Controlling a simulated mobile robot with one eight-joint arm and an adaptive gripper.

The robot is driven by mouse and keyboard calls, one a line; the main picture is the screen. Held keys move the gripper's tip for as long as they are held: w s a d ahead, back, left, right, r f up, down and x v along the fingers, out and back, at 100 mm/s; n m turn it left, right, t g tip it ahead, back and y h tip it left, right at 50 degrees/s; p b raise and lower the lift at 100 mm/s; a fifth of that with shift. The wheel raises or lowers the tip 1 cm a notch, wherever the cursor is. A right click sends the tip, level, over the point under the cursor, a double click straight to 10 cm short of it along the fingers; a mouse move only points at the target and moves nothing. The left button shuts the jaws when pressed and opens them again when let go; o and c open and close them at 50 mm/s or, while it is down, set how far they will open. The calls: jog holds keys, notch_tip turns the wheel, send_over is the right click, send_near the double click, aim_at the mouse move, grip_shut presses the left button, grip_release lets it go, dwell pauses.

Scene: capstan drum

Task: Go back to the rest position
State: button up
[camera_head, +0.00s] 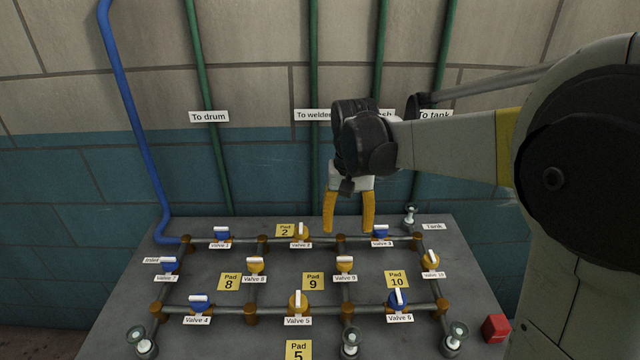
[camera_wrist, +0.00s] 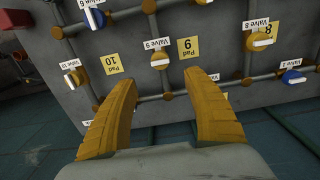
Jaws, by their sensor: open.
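My gripper (camera_head: 349,213) hangs above the back edge of a grey bench (camera_head: 200,340), its yellow fingers pointing down. It is open and nothing is between the fingers. In the wrist view my gripper (camera_wrist: 160,125) also shows its two fingers spread apart, with the bench's pipes and valves beyond. Valve 3 (camera_head: 381,233), blue, is just right of the fingertips. A yellow-bodied valve (camera_head: 301,231) is to their left, beside Pad 2 (camera_head: 285,230). Pad 9 (camera_head: 313,281) and Pad 10 (camera_head: 396,279) lie nearer the front.
Pipes with several blue and yellow valves cover the bench. Gauges stand at its front, such as one at front left (camera_head: 140,340). A red box (camera_head: 495,328) sits at the right edge. Green pipes (camera_head: 205,100) and a blue pipe (camera_head: 125,90) run up the wall behind my gripper.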

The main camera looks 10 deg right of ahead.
jog(key=s+r+n+t, duration=0.2)
jog(key=s+t, duration=0.5)
jog(key=s, duration=1)
jog(key=shift+s+r+n, duration=0.3)
jog(key=shift+r, duration=0.15)
dwell(1.1)
